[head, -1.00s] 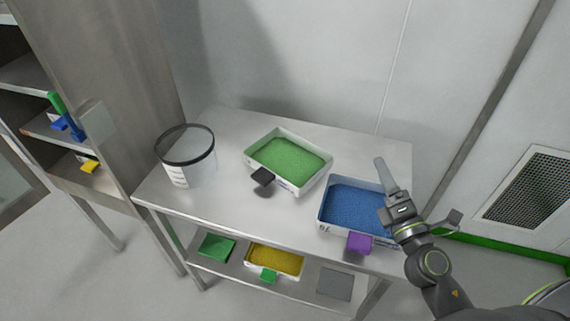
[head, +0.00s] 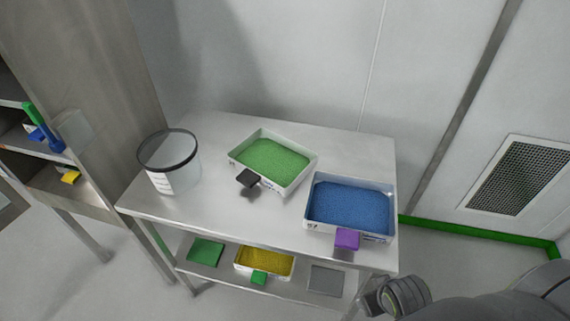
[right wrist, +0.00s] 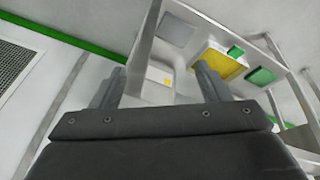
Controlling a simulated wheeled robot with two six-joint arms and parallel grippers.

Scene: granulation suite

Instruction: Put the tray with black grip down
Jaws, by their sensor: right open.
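The tray with the black grip (head: 272,160) rests on the steel table top, filled with green granules. Its black grip (head: 248,178) sticks out at the front. My right arm is at the lower right of the head view, low beside the table's right end, its fingers not clear there. In the right wrist view my right gripper (right wrist: 158,88) is open and empty, its two fingers apart, with the table's lower shelf beyond. The gripper is well away from the tray. My left gripper is not in view.
A tray of blue granules with a purple grip (head: 349,207) stands right of the green one. A clear tub (head: 168,162) stands at the left. The lower shelf holds a yellow-filled tray (head: 264,263), a green mat (head: 206,251) and a grey mat (head: 326,280).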

